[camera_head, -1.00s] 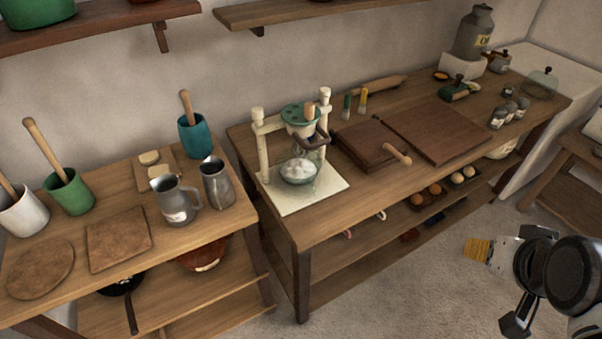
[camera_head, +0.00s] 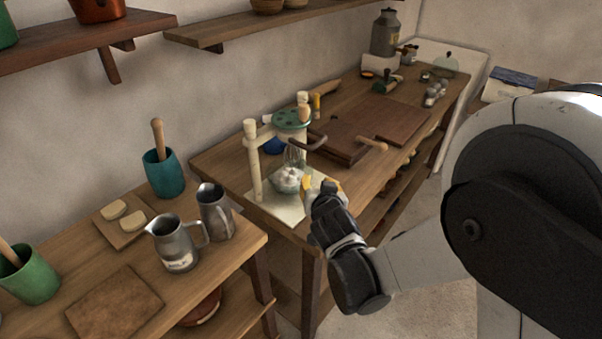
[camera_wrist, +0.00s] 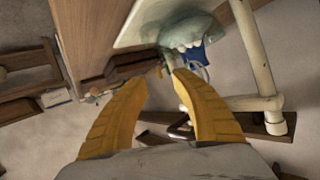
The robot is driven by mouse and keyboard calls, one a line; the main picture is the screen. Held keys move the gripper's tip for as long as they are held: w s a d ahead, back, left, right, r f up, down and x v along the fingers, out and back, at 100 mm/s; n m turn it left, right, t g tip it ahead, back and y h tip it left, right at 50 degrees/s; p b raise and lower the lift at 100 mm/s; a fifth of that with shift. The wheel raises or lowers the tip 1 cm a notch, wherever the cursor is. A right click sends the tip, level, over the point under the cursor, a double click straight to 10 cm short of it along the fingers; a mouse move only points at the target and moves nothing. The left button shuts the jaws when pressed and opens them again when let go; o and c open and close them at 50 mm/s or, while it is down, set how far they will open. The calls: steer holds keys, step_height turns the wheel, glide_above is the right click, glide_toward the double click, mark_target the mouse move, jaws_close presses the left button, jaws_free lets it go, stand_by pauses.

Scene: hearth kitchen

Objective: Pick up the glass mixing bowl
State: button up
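The glass mixing bowl (camera_head: 279,184) is clear and holds white lumpy contents. It stands on the pale base board of a mixing stand (camera_head: 252,160), under the green disc and whisk. My gripper (camera_head: 309,190) is at the right front side of the bowl, partly overlapping the board in view. In the wrist view my gripper's yellow fingers (camera_wrist: 160,78) are apart with nothing between them.
The stand's posts and a dark handle (camera_head: 312,144) are close around the bowl. Metal jugs (camera_head: 176,247) and a teal crock (camera_head: 163,176) stand on the left table.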

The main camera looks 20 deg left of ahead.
mark_target(312, 173)
steer(key=b+x, duration=0.1)
steer(key=x, duration=0.5)
steer(key=shift+s+b, duration=0.1)
steer(key=shift+b, duration=0.25)
steer(key=b+x, duration=0.1)
steer(key=x, duration=0.1)
steer(key=b+x, duration=0.1)
steer(key=x, duration=0.2)
steer(key=shift+s+f+b, duration=0.1)
steer(key=shift+f+b, duration=0.15)
steer(key=shift+b, duration=0.1)
steer(key=shift+r, duration=0.1)
jaws_close()
